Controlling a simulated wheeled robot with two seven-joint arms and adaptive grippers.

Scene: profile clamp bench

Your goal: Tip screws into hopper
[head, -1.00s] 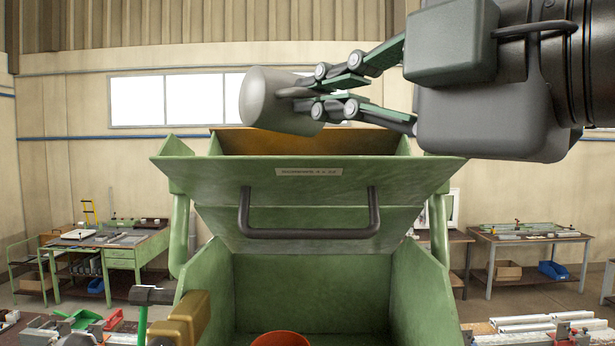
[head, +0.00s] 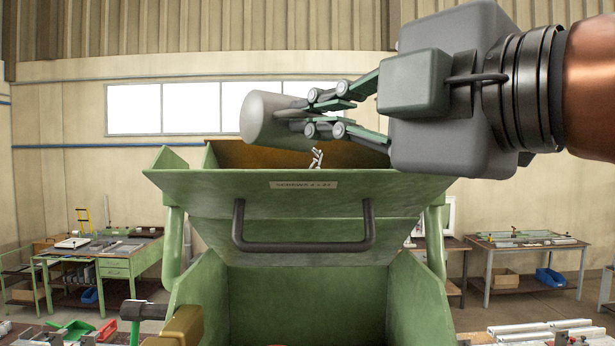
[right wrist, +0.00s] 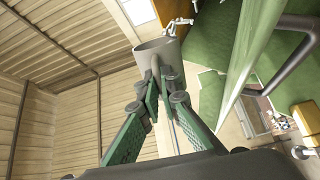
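A plain grey cup (head: 270,121) is held tilted above the green hopper (head: 205,190), its mouth toward the right. Several small silvery screws (head: 316,158) are in the air below the cup's mouth, over the hopper's brown-orange inside (head: 250,155). My right gripper (head: 300,116) is shut on the cup's wall. In the right wrist view the cup (right wrist: 160,52) sits between the green-grey fingertips (right wrist: 160,78), and loose screws (right wrist: 178,25) show beyond its rim. How many screws are left in the cup is hidden. My left gripper is not in view.
The hopper's front carries a label (head: 303,185) and a dark bar handle (head: 303,245), with an open green bay (head: 305,300) below. Workbenches (head: 105,262) stand at the back. The air around the cup is free.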

